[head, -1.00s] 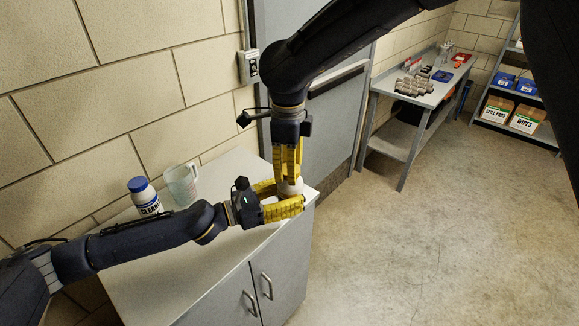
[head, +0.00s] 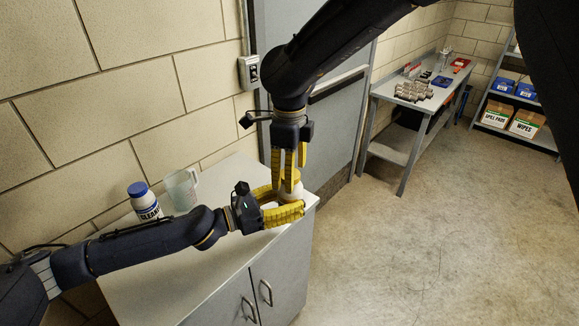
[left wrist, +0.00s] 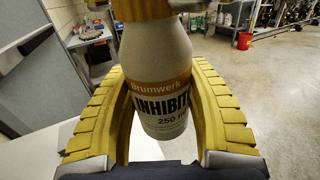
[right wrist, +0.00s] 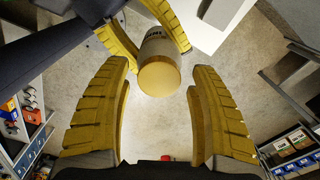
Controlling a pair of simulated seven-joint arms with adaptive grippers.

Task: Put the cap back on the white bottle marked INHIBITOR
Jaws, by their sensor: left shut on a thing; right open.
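The white INHIBITOR bottle (left wrist: 160,100) stands upright between the fingers of my left gripper (head: 284,203), which is shut on it above the cabinet top's right end. An orange-yellow cap (right wrist: 159,77) shows as a round disc on the bottle's top in the right wrist view. Its lower part also shows at the top of the left wrist view (left wrist: 145,9). I cannot tell how tightly it sits. My right gripper (head: 289,172) points down over the bottle, open, with its fingers spread on either side of the cap and nothing held between them.
A white bottle with a blue cap (head: 146,203) and a clear jug (head: 182,190) stand at the back of the cabinet top (head: 215,245). The wall and a grey door are behind. A workbench (head: 415,102) and shelves lie farther right, beyond open floor.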

